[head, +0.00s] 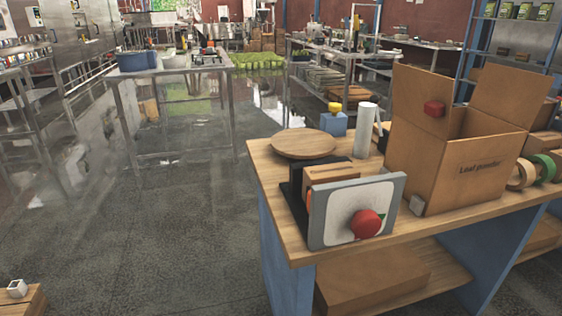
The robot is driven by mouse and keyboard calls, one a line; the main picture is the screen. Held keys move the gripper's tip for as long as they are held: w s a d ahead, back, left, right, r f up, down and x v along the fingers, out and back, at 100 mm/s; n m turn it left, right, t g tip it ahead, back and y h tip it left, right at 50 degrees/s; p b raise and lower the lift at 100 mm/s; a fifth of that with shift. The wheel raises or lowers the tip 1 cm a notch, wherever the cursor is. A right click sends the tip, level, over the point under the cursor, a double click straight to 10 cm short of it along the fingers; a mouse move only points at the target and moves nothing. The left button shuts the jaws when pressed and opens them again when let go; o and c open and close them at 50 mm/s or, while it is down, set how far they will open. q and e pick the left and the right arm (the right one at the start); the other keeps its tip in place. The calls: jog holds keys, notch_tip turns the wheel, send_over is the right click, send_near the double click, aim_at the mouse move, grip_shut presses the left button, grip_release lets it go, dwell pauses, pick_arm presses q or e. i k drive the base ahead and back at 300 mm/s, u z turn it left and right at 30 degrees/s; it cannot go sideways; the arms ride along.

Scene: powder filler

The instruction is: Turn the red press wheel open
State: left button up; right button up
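The red press wheel (366,224) is a round red knob on the front of a grey-framed white panel (334,222). The panel belongs to a small device at the near left corner of the wooden workbench (272,181). A bit of green shows on the panel just behind the wheel's right side. Neither of my grippers is in the head view, and nothing touches the wheel.
An open cardboard box (455,160) with a red knob on its flap stands right of the device. A round wooden board (303,144), a white cylinder (365,127) and a blue block (333,124) sit behind. Open floor (170,240) lies to the left.

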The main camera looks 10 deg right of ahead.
aim_at(364, 224)
jog(key=u, duration=1.55)
jog(key=k, duration=0.55)
jog(key=z, duration=0.95)
